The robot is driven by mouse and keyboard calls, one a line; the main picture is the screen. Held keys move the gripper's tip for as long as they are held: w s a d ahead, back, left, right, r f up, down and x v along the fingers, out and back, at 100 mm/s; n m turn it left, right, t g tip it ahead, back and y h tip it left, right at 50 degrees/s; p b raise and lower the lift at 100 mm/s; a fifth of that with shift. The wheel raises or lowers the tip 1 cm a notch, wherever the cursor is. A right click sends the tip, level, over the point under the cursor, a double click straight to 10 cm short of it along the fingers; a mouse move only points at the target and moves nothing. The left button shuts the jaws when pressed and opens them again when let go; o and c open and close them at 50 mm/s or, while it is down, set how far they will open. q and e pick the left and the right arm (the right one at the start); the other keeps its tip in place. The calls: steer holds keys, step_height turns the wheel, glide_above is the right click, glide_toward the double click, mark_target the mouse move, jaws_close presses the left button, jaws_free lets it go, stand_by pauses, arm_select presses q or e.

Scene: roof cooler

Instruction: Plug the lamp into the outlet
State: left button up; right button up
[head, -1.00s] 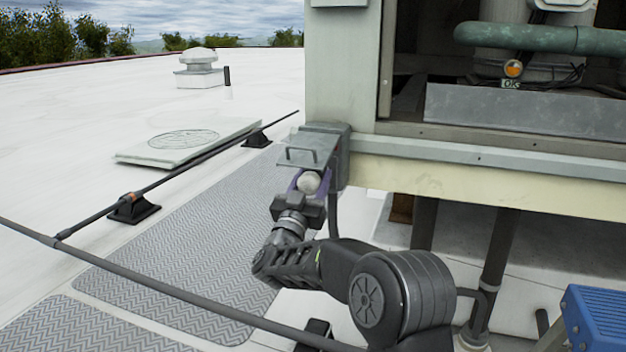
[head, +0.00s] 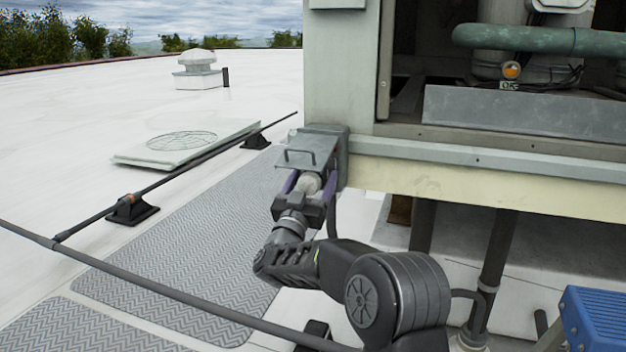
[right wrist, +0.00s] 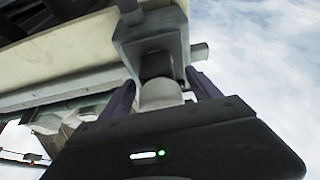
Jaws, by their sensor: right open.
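A grey outlet box (head: 342,158) with a raised flap cover (head: 308,152) is mounted on the corner of the cooler housing. A pale round-ended plug (head: 309,184) sits under the flap. In the right wrist view the plug (right wrist: 160,94) points at the underside of the outlet box (right wrist: 150,35) and meets a dark part there; its contact end is hidden. My right gripper (head: 308,182) is open, its purple fingers on either side of the plug with gaps showing. A small orange round lamp (head: 511,70) is inside the open cabinet. My left gripper is out of view.
The cooler's lower rail (head: 480,153) runs right of the outlet. A dark pipe (head: 180,295) crosses the roof in front of a grey walkway mat (head: 190,250). A blue step (head: 598,318) stands at bottom right. The white roof at left is largely open.

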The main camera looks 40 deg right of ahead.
mark_target(307, 193)
steer(key=shift+s+a+f, duration=0.25)
steer(key=shift+s+a, duration=0.1)
steer(key=shift+a, duration=0.2)
steer(key=shift+b+v, duration=1.4)
steer(key=shift+v, duration=1.8)
steer(key=shift+f, duration=0.15)
